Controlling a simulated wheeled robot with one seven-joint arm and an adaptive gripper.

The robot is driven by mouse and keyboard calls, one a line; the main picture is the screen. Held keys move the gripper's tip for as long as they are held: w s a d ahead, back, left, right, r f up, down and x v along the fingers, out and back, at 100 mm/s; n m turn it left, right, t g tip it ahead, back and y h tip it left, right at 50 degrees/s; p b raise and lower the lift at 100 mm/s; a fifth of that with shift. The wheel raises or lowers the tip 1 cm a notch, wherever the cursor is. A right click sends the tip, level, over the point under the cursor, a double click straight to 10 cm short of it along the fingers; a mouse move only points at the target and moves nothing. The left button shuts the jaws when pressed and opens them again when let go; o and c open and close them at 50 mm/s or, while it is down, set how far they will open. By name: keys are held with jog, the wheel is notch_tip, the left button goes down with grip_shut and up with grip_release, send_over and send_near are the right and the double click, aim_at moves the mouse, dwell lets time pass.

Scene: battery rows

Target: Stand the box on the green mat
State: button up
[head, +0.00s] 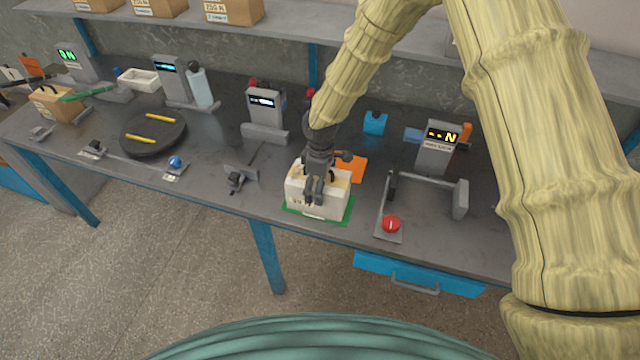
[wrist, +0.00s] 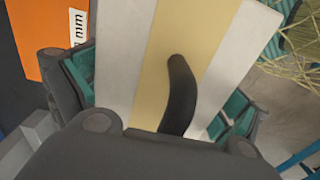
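The box (head: 299,200) is white with a tan band across its top. In the head view it is over the green mat (head: 345,210) at the table's front edge, roughly level; I cannot tell whether it rests fully on the mat. Green shows around its lower edge. My gripper (head: 314,192) points down at the box and covers part of it. In the wrist view the box's white and tan face (wrist: 125,50) fills the middle, with a dark curved piece in front of it. The fingertips' contact and opening are not clear.
An orange pad (head: 352,168) lies just behind the box. To the right are a grey fixture with a red button (head: 391,224) and a display stand (head: 436,150). A grey latch-like part (head: 237,180) is to the left. A shelf with cartons (head: 232,10) runs above the back.

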jog(key=shift+r+b, duration=1.65)
jog(key=shift+r, duration=4.5)
jog(key=shift+a, duration=0.1)
